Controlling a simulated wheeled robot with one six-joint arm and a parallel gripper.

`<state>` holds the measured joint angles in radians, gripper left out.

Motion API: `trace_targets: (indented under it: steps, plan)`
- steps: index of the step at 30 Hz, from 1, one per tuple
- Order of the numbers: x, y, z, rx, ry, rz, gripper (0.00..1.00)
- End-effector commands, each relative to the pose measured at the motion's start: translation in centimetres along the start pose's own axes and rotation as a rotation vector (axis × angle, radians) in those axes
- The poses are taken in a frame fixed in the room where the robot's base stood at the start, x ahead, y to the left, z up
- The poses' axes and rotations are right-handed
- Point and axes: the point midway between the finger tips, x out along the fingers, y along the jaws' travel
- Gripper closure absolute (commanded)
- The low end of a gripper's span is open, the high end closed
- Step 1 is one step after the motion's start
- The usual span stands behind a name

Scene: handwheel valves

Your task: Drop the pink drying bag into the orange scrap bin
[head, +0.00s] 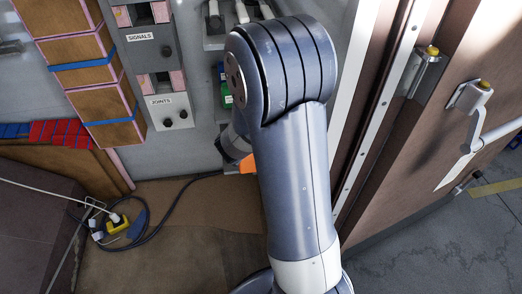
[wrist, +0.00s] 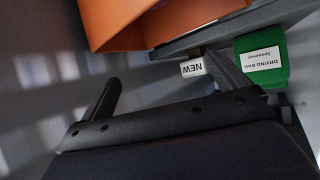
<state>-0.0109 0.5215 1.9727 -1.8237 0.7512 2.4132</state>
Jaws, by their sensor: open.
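The orange scrap bin (wrist: 115,22) fills the top left of the wrist view, just beyond my gripper. An orange piece, likely the same bin (head: 247,164), shows beside my arm in the head view. My gripper (wrist: 163,72) is open, its two dark fingers spread wide with nothing visible between them. I do not see a pink drying bag in either view. The inside of the bin is mostly out of sight. In the head view my arm hides much of the middle, including my gripper's fingers.
In the head view, panels (head: 150,60) stand left, a brown door (head: 440,100) right, and a cable (head: 160,215) lies low left.

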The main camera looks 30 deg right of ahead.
Motion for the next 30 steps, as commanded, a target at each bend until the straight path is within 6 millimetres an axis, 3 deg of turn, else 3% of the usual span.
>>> trace_targets:
  steps: [6,13,24,30]
  plan:
    - [-4.4,-0.1,-0.1,0.000,0.003,-0.005,0.05]
    - [-7.1,-0.1,0.0,0.000,0.002,-0.003,0.05]
    - [-7.4,0.0,0.0,0.000,0.000,0.000,0.05]
    - [-5.8,0.1,0.1,-0.001,0.000,0.005,0.05]
